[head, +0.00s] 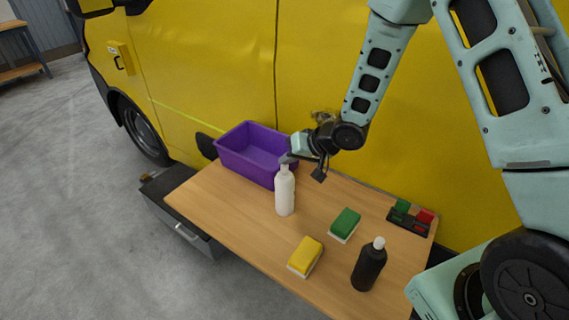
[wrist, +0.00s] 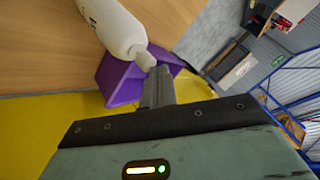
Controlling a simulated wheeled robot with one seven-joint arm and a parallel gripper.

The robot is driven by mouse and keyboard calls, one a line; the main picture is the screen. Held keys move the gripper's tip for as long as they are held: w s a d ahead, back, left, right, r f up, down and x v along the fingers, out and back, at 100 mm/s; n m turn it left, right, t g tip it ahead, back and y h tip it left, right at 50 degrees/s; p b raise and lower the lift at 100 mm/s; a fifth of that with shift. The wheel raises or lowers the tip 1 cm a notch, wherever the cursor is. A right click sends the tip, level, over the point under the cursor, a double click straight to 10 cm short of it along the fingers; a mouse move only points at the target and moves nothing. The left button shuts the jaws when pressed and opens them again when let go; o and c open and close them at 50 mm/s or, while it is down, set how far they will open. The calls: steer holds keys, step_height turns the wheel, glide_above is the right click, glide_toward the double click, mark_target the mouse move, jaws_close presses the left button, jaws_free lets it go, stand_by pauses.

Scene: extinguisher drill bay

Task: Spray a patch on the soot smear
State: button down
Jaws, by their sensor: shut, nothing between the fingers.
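A white bottle (head: 285,190) stands upright on the wooden table, its top right below my gripper (head: 288,158). It also shows in the wrist view (wrist: 112,24), its narrow top beside my fingertips (wrist: 158,78). My gripper is shut with nothing in it. I cannot tell whether the fingertips touch the bottle's top. A small brownish mark (head: 324,117) shows against the yellow van just above my wrist, which partly hides it. It may be the soot smear, but I cannot tell for sure.
A purple bin (head: 232,162) stands left of the bottle on the table (head: 222,202). A yellow sponge (head: 307,252), a green sponge (head: 345,222), a black bottle (head: 369,268) and a dark tray (head: 399,221) are to the right. The yellow van (head: 215,70) stands behind. Floor at left is clear.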

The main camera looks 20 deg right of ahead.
step_height(320, 180, up, 6)
steer(key=p, duration=0.6)
steer(key=shift+d, duration=0.15)
stand_by(2.4)
